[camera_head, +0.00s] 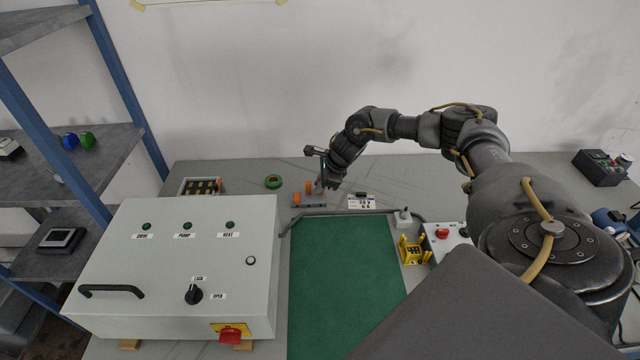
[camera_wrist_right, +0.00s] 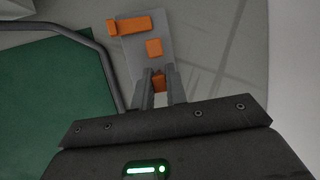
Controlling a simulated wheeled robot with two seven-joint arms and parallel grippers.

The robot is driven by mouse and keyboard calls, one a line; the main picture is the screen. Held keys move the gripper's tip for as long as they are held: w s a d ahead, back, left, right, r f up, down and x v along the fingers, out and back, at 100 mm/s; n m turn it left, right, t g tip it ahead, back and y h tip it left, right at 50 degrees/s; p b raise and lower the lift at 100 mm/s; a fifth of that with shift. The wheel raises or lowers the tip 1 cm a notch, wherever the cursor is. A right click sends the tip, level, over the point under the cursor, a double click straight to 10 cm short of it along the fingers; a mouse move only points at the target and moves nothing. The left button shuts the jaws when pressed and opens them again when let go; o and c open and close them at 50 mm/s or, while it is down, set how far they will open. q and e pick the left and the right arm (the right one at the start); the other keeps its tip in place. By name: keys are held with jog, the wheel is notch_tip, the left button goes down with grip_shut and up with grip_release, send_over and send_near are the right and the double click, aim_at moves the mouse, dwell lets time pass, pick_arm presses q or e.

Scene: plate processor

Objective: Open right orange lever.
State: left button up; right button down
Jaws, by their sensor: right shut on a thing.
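A small grey plate carries orange parts near the back of the table. In the right wrist view, the plate (camera_wrist_right: 138,66) has a long orange lever (camera_wrist_right: 130,25) at its far end and an orange block (camera_wrist_right: 154,47) in the middle. Another orange piece, the right lever (camera_wrist_right: 158,84), sits between the fingers of my right gripper (camera_wrist_right: 160,82), which is shut on it. In the head view, my right gripper (camera_head: 324,186) is at the right end of the plate, beside an upright orange part (camera_head: 309,187) and the left orange lever (camera_head: 296,198). My left gripper is not in view.
A green mat (camera_head: 345,270) with a dark bent rail (camera_head: 345,211) lies in front of the plate. A grey control box (camera_head: 180,260) stands at left. A white display label (camera_head: 360,202) and a yellow holder (camera_head: 412,250) stand at right. A green round object (camera_head: 273,182) lies behind.

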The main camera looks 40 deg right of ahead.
jog(key=shift+w+d+f+b, duration=0.1)
jog(key=shift+w+f+b, duration=0.05)
jog(key=shift+b, duration=0.35)
jog(key=shift+g, duration=0.4)
jog(key=shift+r, duration=0.25)
jog(key=c, duration=1.4)
grip_release()
jog(key=b+v, duration=0.2)
jog(key=v, duration=0.8)
jog(key=shift+s+d+r, duration=0.2)
jog(key=shift+d+r, duration=0.05)
jog(key=shift+r, duration=0.05)
